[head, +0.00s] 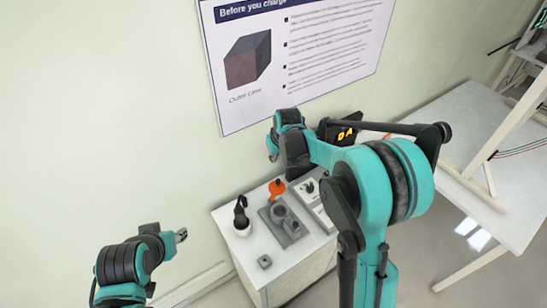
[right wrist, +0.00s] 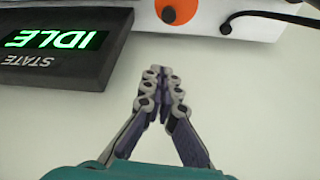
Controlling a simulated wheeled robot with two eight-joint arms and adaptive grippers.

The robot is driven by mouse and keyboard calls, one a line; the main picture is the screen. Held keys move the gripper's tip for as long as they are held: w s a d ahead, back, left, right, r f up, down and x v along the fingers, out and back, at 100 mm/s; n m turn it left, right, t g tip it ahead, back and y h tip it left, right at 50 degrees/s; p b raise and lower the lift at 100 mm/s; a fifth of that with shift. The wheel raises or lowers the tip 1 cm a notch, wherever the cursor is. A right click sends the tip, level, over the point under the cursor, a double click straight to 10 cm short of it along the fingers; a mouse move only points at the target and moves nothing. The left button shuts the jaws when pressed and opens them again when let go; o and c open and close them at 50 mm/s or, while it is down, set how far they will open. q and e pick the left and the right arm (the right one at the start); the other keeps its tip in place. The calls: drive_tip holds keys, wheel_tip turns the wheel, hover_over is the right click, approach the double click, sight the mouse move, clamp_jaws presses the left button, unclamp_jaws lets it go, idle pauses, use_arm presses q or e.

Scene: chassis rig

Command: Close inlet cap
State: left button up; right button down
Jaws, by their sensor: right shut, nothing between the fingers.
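In the head view a grey block with a round socket (head: 281,213) sits on the white cabinet top. An orange round piece (head: 277,188) stands at its back edge and may be the inlet cap.
A black display reading IDLE and STATE (right wrist: 60,42) lies left of my right fingers. A black item in a white holder (head: 241,217) and a small grey block (head: 265,261) stand on the cabinet top (head: 290,262). A wall sign (head: 300,60) hangs behind. A white table (head: 485,150) is at right.

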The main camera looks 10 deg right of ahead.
sight(275, 188)
drive_tip(key=f, duration=0.2)
drive_tip(key=f+b, duration=0.1)
drive_tip(key=f, duration=0.2)
drive_tip(key=s+f, duration=0.1)
drive_tip(key=f, duration=0.1)
drive_tip(key=shift+s+d+f+b, duration=0.1)
drive_tip(key=shift+d+f+b, duration=0.1)
drive_tip(key=shift+f+b, duration=0.15)
drive_tip(key=shift+d, duration=0.15)
